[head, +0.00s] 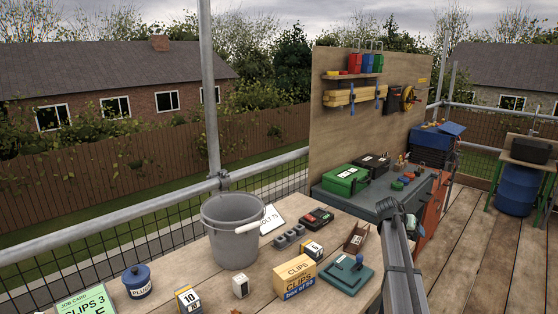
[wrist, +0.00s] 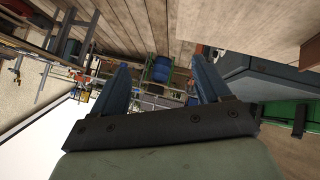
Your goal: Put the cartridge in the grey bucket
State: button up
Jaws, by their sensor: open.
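The grey bucket (head: 232,232) stands upright on the wooden bench in the head view, its handle lying against the rim; its inside bottom is hidden. I cannot tell for sure which thing is the cartridge. Small boxes on the bench include one marked 10 (head: 188,299), a white one (head: 240,286) and one marked 6 (head: 312,249). In the wrist view my gripper (wrist: 161,70) is open, its two blue fingers wide apart with nothing held between them. It points out over the deck, away from the bucket.
A blue pot (head: 137,281) stands left.

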jog(key=s+d+f+m+t+h, duration=0.1)
jog(key=s+d+f+m, duration=0.15)
jog(key=s+f, duration=0.55)
jog(key=s+d+f+m, duration=0.2)
jog(key=s+d+f, duration=0.1)
jog(key=s+f, duration=0.5)
jog(key=s+a+f+y, duration=0.1)
jog(key=s+a+f, duration=0.35)
jog(key=f, duration=0.45)
jog(key=s+a+f+n+g+y, duration=0.4)
jog(key=s+a+f+n+g, duration=0.1)
jog(key=s+a+f, duration=1.25)
jog(key=s+a+f+n+g+y, duration=0.1)
jog(key=s+a+f+n+g, duration=0.1)
jog(key=s+a, duration=0.3)
jog(key=s+a+f+n+g+y, duration=0.1)
jog(key=s+a, duration=0.3)
jog(key=s, duration=0.7)
jog(key=s+a+f+n+g+y, duration=0.2)
jog(key=s+a+f+n+g, duration=0.1)
jog(key=s, duration=0.5)
jog(key=a+f, duration=0.1)
jog(key=a, duration=0.1)
jog(key=shift+s+a+g, duration=0.2)
jog(key=shift+a+g, duration=0.15)
jog(key=shift+g, duration=0.05)
